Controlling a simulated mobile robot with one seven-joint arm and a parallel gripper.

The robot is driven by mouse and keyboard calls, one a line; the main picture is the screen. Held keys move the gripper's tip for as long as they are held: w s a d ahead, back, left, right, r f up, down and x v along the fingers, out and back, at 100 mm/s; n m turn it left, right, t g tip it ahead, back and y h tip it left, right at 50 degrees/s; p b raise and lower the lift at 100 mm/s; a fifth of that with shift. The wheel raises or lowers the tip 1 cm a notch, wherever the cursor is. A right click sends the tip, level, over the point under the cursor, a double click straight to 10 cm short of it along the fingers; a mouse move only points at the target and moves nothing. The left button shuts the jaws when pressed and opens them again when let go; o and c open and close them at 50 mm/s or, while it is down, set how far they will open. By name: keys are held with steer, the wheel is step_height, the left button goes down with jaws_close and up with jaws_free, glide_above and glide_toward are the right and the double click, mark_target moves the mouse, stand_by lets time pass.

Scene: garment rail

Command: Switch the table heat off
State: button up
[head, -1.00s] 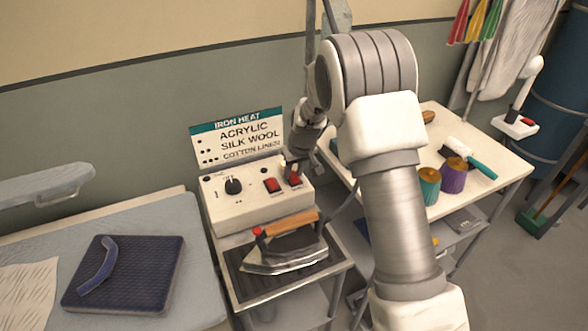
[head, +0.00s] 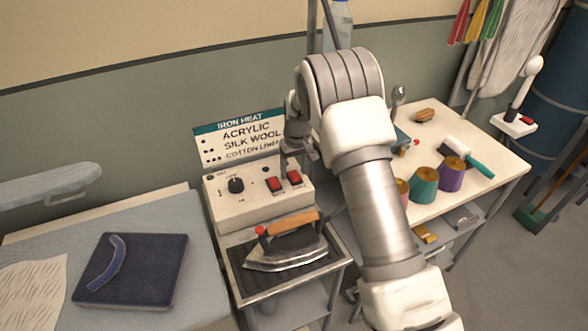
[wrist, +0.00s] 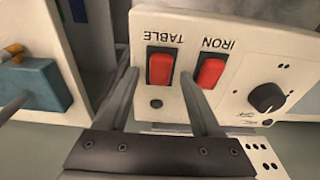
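The white control box (head: 222,210) has two red rocker switches. In the wrist view, where the lettering is upside down, the TABLE switch (wrist: 160,68) is left of the IRON switch (wrist: 209,72). In the head view the TABLE switch (head: 294,179) is the right one and the IRON switch (head: 274,184) the left. My gripper (wrist: 159,76) is open and empty, its fingertips either side of the TABLE switch in the wrist view. In the head view my gripper (head: 299,158) hangs just above that switch. Contact and the rocker's on or off position cannot be told.
A black dial (head: 236,185) sits left on the box. An iron (head: 287,249) with a wooden handle rests in front. An ironing board (head: 205,290) is at left. A white table (head: 500,180) with thread cones and a brush is at right.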

mark_target(297, 180)
steer(key=shift+r, duration=0.1)
step_height(297, 180, up, 17)
steer(key=s+b, duration=0.1)
steer(key=s, duration=0.1)
steer(key=shift+d, duration=0.45)
steer(key=s+d+r+m+t, duration=0.1)
steer(key=s+d+r, duration=0.3)
steer(key=s+r, duration=0.3)
steer(key=s+d+r+m+t, duration=0.1)
steer(key=s+d+r, duration=0.35)
steer(key=s, duration=0.55)
steer(key=s+d+f+m+t, duration=0.2)
steer(key=s+d, duration=0.1)
steer(key=s, duration=1.5)
steer(key=shift+f+m+h, duration=0.2)
steer(key=shift+m+h, duration=0.1)
